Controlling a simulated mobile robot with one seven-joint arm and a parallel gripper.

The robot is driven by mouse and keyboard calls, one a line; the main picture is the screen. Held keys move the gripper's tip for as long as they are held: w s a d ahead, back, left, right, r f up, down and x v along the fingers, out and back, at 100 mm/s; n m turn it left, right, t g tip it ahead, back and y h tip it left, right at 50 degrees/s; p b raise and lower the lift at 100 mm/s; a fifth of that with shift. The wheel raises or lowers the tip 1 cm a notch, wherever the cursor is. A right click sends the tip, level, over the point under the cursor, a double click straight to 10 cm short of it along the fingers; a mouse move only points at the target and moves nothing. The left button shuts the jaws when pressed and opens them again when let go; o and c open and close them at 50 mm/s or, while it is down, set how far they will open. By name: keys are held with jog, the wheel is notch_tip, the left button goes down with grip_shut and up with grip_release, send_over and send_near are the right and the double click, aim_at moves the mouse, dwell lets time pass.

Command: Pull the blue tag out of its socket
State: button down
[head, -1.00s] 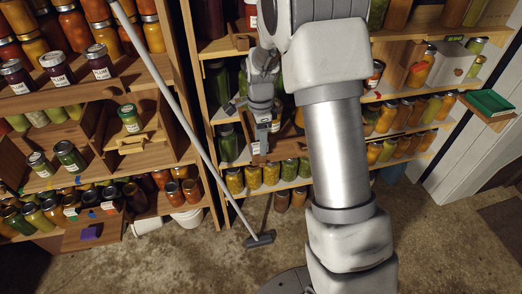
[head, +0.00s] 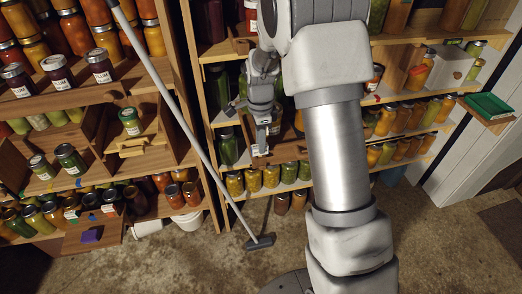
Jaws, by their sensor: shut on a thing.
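My gripper (head: 262,145) points down in front of the middle shelf unit, beside a wooden piece (head: 256,156) on its shelf. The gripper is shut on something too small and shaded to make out. A small blue mark (head: 92,217) shows on a wooden panel below the left shelves, and another blue mark (head: 79,183) is on the shelf edge above it. I cannot tell whether either is the blue tag. No socket can be made out.
A mop (head: 180,113) leans diagonally between the left and middle shelves. Jars (head: 272,177) line the shelves close around my gripper. A purple block (head: 92,236) lies on the lower left panel. A green tray (head: 489,105) is at the right.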

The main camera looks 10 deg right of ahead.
jog(key=shift+r+p, duration=1.75)
jog(key=shift+r, duration=0.85)
